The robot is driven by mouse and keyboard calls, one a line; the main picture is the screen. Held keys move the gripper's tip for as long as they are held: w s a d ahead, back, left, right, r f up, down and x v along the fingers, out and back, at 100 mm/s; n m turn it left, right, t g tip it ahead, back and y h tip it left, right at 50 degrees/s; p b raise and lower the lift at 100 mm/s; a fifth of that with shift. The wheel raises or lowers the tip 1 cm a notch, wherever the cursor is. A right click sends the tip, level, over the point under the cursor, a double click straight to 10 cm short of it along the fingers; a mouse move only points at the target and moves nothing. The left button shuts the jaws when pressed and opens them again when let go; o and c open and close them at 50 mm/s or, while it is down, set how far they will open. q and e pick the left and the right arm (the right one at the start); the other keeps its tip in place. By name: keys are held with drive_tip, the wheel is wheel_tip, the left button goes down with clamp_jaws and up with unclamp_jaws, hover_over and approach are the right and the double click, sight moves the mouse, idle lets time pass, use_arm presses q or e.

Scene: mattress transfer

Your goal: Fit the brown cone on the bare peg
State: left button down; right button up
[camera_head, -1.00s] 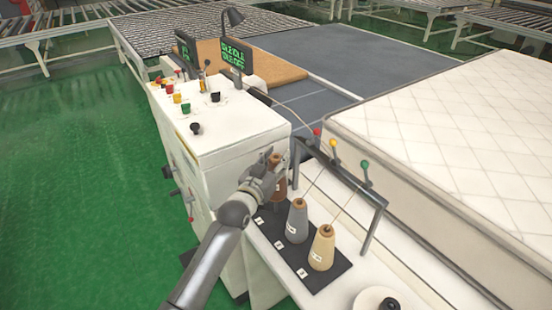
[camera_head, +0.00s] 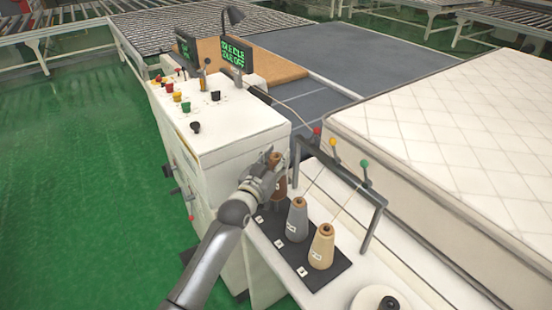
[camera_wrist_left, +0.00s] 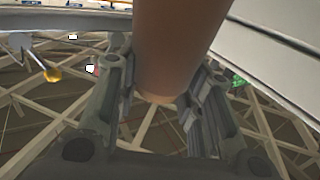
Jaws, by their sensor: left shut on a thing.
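The brown cone (camera_head: 281,187) is at the far end of the row over the black mat (camera_head: 325,274). My left gripper (camera_head: 270,168) is shut on it, with fingers around its upper part. In the left wrist view the brown cone (camera_wrist_left: 178,45) stands between the two fingers of my left gripper (camera_wrist_left: 160,95). The gripper and arm hide part of the cone and the spot below it. I cannot see the bare peg, nor tell whether the cone is around it. My right gripper is not in view.
A grey cone (camera_head: 297,220) and a cream cone (camera_head: 322,246) stand beside it on the mat. A dark thread frame (camera_head: 340,180) with coloured guides rises behind. The white control cabinet (camera_head: 225,125) is close on the left, a mattress (camera_head: 450,130) on the right.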

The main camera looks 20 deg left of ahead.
use_arm(q)
drive_tip(key=shift+r+p, duration=0.1)
drive_tip(key=shift+p, duration=0.2)
idle(0.6)
drive_tip(key=shift+f+b, duration=3.15)
drive_tip(key=shift+f, duration=1.15)
drive_tip(key=c, duration=0.9)
unclamp_jaws()
drive_tip(key=shift+f, duration=0.1)
drive_tip(key=s+a, duration=0.1)
drive_tip(key=s, duration=1.1)
drive_tip(key=shift+a, duration=0.3)
